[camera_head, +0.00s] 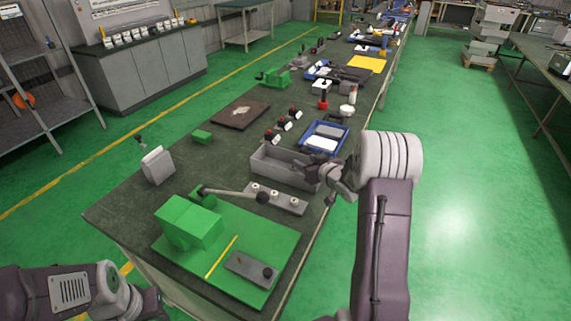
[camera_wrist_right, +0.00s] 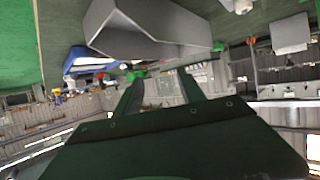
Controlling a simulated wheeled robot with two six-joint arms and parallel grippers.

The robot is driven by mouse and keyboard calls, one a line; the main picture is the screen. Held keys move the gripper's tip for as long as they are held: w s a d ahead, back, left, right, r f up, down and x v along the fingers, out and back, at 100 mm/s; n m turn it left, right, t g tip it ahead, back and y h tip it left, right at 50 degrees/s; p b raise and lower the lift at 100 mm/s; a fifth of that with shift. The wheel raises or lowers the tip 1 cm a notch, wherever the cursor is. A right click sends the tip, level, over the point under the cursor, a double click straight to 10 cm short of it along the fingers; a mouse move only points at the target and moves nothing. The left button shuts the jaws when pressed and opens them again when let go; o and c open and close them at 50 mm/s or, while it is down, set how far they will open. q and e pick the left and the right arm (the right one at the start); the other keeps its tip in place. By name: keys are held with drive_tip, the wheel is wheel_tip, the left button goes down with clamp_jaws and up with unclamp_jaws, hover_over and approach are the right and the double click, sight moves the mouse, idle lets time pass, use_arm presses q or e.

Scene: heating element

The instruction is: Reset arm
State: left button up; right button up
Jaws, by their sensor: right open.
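My right gripper (camera_head: 318,167) is at the right edge of the long dark table (camera_head: 120,208), beside the right end of a grey open bin (camera_head: 268,167). In the right wrist view its two fingers stand apart with nothing between them (camera_wrist_right: 161,88). The bin (camera_wrist_right: 145,28) shows there above the fingers. I cannot tell whether the gripper touches it. My left arm is at the lower left, off the table's front corner. Its gripper end (camera_head: 150,302) is dark and partly cut off, and its jaws cannot be made out.
A green plate (camera_head: 262,238) carries a green block (camera_head: 188,222) and a small grey metal piece (camera_head: 250,268). A blue tray (camera_head: 325,134) lies beyond the bin. Green floor right of the table is clear.

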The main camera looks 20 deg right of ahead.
drive_tip(key=s+a+f+g, duration=0.1)
drive_tip(key=s+a, duration=0.1)
drive_tip(key=s, duration=0.1)
drive_tip(key=s+a+f+g+h, duration=0.1)
drive_tip(key=s+a+g, duration=0.1)
drive_tip(key=s, duration=0.1)
drive_tip(key=s+a+f+m+g+p, duration=0.1)
drive_tip(key=s+a+g, duration=0.1)
drive_tip(key=s, duration=0.2)
drive_tip(key=shift+a+h, duration=0.3)
drive_tip(key=shift+h, duration=0.1)
drive_tip(key=s+a+f+g, duration=0.1)
drive_tip(key=s+a+g, duration=0.2)
drive_tip(key=s, duration=0.7)
drive_tip(key=s+a+f+g+y, duration=0.1)
drive_tip(key=s+a+g, duration=0.3)
drive_tip(key=s, duration=0.6)
drive_tip(key=shift+a+p, duration=0.3)
drive_tip(key=shift+a, duration=0.8)
